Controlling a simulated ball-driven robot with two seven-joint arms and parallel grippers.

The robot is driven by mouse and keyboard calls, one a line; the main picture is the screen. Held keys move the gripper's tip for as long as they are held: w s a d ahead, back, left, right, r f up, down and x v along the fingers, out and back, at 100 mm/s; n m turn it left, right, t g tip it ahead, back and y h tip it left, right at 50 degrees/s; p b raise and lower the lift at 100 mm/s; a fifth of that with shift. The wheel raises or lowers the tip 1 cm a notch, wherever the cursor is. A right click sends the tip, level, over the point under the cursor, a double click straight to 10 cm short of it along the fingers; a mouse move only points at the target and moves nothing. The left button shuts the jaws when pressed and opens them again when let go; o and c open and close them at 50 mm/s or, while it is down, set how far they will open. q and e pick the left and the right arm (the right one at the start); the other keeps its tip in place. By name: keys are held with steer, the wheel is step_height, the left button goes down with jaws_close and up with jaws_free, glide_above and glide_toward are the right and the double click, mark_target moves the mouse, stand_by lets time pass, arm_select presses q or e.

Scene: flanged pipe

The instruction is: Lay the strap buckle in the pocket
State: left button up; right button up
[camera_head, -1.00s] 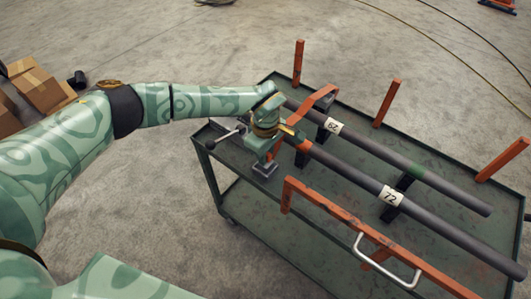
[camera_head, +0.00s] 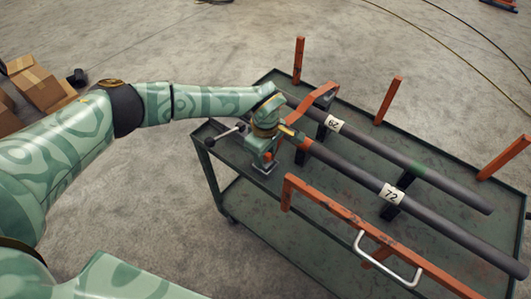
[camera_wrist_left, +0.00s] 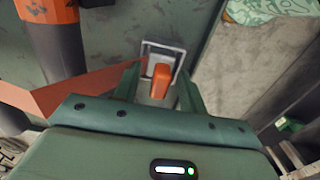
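The strap buckle is a small orange block (camera_wrist_left: 161,78) with a rounded top. It sits inside the outline of the pocket, a grey square-rimmed tray (camera_wrist_left: 178,50), in the left wrist view. Whether it rests on the pocket's floor is unclear. My left gripper (camera_wrist_left: 158,72) has its two green fingers apart, one on each side of the buckle, with gaps showing. In the head view the left gripper (camera_head: 256,148) is over the pocket (camera_head: 264,168) at the cart's near left corner, and the orange buckle (camera_head: 268,156) shows beside a finger. My right gripper is out of view.
Two dark pipes marked 62 (camera_head: 333,124) and 72 (camera_head: 391,195) lie along the green cart (camera_head: 330,245). Orange posts (camera_head: 387,101), an orange rail (camera_head: 335,212) and a metal handle (camera_head: 385,270) stand around them.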

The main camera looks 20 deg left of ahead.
arm_select(q)
steer(key=shift+r, duration=0.1)
step_height(320, 180, up, 16)
steer(key=p, duration=0.4)
